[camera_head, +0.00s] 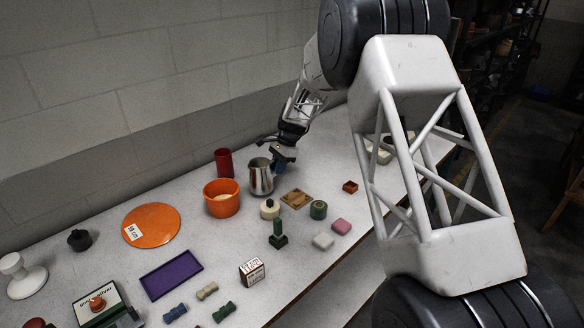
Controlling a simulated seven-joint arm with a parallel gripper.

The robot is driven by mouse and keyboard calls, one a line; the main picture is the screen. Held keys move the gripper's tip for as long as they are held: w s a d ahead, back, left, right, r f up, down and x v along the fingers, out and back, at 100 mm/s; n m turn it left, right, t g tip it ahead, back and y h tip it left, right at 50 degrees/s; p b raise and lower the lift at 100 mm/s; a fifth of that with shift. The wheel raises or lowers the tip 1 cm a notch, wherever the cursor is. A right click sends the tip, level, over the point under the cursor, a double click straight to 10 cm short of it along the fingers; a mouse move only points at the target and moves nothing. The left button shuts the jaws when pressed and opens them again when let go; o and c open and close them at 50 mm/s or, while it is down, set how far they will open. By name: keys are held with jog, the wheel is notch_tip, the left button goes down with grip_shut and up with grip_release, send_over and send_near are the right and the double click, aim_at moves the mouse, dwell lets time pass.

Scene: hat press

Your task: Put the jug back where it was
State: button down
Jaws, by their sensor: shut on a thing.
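The jug (261,178) is a shiny metal pitcher. It stands upright on or just above the white table, right of the orange bowl; I cannot tell whether its base touches the table. My gripper (279,163) comes down from the upper right and is shut on the jug at its right side, near the rim. The fingertips are small and partly hidden in this view. The jug's right side is partly covered by the gripper.
An orange bowl (221,205) and a red cylinder (224,163) stand close left of the jug. A small cream-and-dark item (270,209), a wooden tile (297,198) and a green roll (318,210) lie in front. An orange disc (152,226) and purple tray (172,275) lie further left.

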jog(key=s+d+r+m+t, duration=0.2)
jog(key=d+m, duration=0.4)
jog(key=d, duration=0.2)
jog(key=s+d+r+m+t, duration=0.1)
jog(key=s+d+m+t, duration=0.1)
jog(key=d+m, duration=0.3)
jog(key=shift+s+d+r+m+y, duration=0.35)
jog(key=shift+s+d, duration=0.2)
jog(key=shift+d, duration=1.65)
jog(key=w+a+f, duration=0.1)
jog(key=w, duration=1.5)
jog(key=shift+a+f, duration=0.2)
jog(key=shift+f, duration=0.05)
jog(key=shift+f, duration=1.75)
jog(key=shift+f, duration=0.1)
